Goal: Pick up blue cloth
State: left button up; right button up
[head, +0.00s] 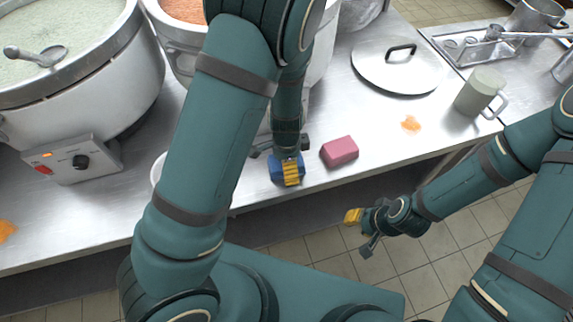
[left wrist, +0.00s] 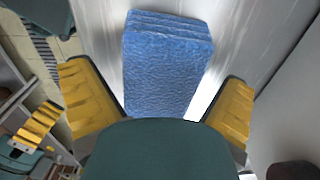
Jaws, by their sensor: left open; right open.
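The blue cloth (head: 275,170) is a thick folded piece on the steel counter near its front edge, partly covered by my left gripper in the head view. In the left wrist view the cloth (left wrist: 167,55) lies between the two yellow finger pads, its stacked folds at the far end. My left gripper (head: 291,172) points down over it; its fingers (left wrist: 155,77) are open, with a visible gap to the cloth on the right side. My right gripper (head: 361,231) is open and empty, in front of the counter over the tiled floor.
A pink block (head: 340,152) lies just right of the cloth. A lid (head: 398,65), a mug (head: 480,93) and an orange spill (head: 410,124) are farther right. A large stockpot (head: 110,75) with a ladle (head: 35,56) stands left. A white bowl (head: 157,170) is partly hidden behind my arm.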

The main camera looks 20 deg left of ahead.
pick_arm(q)
jog(key=shift+f, duration=0.3)
jog(key=c, duration=1.1)
notch_tip(320, 180, up, 10)
jog(key=p, duration=0.3)
jog(key=shift+o, duration=0.8)
jog(key=shift+c, duration=0.3)
